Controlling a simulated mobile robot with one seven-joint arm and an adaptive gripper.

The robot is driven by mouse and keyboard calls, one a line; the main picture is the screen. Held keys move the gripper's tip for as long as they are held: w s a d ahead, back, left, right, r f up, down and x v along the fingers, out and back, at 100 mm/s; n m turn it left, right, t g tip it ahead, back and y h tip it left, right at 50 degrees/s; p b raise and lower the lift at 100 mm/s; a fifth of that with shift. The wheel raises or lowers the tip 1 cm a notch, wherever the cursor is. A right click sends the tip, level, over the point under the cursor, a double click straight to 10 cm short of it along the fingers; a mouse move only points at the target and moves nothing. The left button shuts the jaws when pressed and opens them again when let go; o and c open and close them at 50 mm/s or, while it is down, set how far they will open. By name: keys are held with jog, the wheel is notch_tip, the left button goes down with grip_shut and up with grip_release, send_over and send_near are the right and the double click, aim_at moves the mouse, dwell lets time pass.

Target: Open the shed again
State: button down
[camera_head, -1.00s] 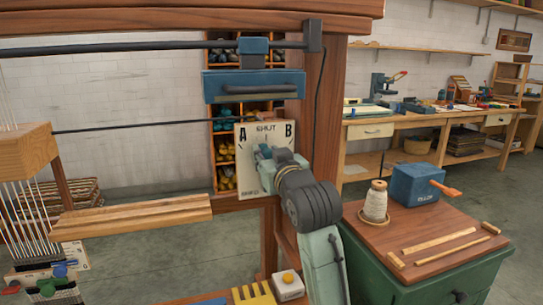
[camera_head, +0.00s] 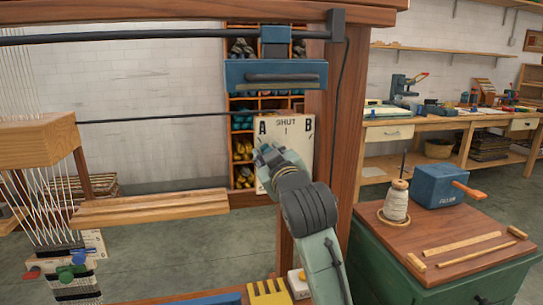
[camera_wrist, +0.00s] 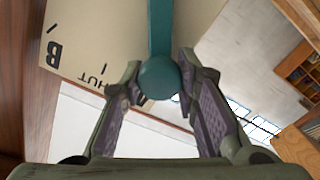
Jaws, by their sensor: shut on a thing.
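A pale plate (camera_head: 297,135) on the loom's right side is marked A, SHUT and B. My gripper (camera_head: 266,157) is in front of the plate's left part, below the A. In the wrist view, a teal lever with a round knob (camera_wrist: 160,79) sits between the two fingers, and my gripper (camera_wrist: 160,90) is shut on the knob. The plate (camera_wrist: 105,40) shows behind it, with B and part of SHUT readable. In the head view my gripper mostly hides the lever. The warp threads (camera_head: 52,205) hang at the far left; I cannot tell whether they are parted.
A wooden beam (camera_head: 150,210) crosses the loom left of my arm. A green cabinet (camera_head: 420,280) at right bears a cone of yarn (camera_head: 396,203) and a blue box with an orange handle (camera_head: 445,187). A workbench (camera_head: 440,122) stands behind.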

jog(key=c, duration=1.2)
grip_release()
jog(key=shift+c, duration=0.2)
jog(key=v, duration=1.2)
